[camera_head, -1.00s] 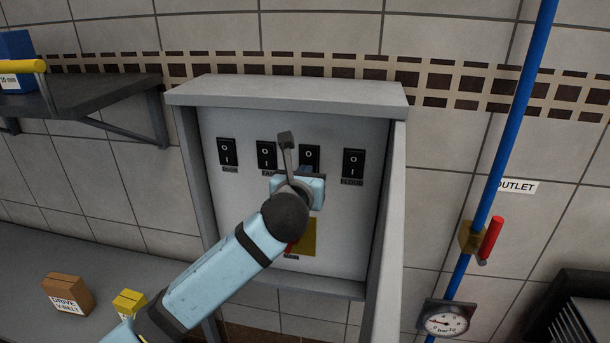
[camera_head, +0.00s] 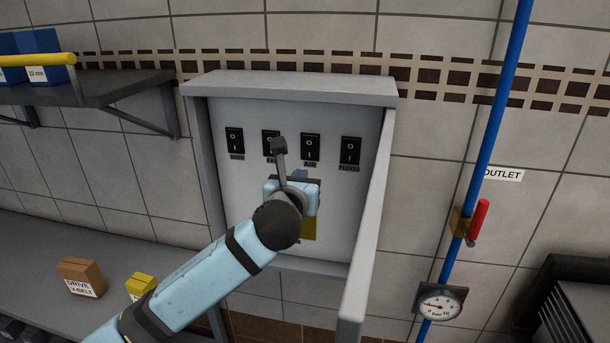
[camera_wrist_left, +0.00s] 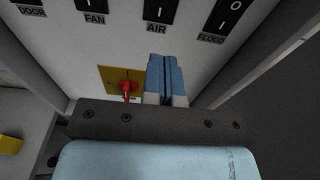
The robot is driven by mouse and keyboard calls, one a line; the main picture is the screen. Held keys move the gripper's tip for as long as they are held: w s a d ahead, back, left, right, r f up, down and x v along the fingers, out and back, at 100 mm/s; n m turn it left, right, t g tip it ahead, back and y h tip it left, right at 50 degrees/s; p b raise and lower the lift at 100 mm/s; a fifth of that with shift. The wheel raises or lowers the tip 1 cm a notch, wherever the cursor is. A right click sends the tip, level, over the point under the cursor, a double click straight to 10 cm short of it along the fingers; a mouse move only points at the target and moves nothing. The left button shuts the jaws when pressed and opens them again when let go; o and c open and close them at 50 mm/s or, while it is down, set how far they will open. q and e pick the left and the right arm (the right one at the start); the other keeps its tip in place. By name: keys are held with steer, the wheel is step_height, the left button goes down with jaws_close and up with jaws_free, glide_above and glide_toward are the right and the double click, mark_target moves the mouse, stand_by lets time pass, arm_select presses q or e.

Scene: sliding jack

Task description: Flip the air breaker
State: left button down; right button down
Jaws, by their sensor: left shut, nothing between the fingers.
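The air breaker (camera_head: 310,147) is a black rocker switch, third from left in the row inside the open grey cabinet, with an AIR label under it. Its lower part also shows at the top of the left wrist view (camera_wrist_left: 160,9). Which way it is tipped I cannot tell for sure. My left gripper (camera_head: 301,174) is below the AIR label, in front of the panel. Its blue fingers (camera_wrist_left: 165,76) are shut with nothing between them, pointing up toward the AIR label in the left wrist view. Contact with the panel is not clear. My right gripper is not in view.
Door (camera_head: 235,140), fan (camera_head: 270,142) and flood (camera_head: 350,150) breakers flank it. The cabinet's open door (camera_head: 367,235) stands out on the right. A blue pipe (camera_head: 497,110) is farther right.

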arm_select(q)
steer(key=s+a+f+b, duration=0.1)
steer(key=s, duration=0.5)
steer(key=shift+a+f, duration=0.25)
steer(key=shift+a, duration=0.1)
steer(key=shift+w, duration=0.1)
steer(key=shift+f, duration=0.1)
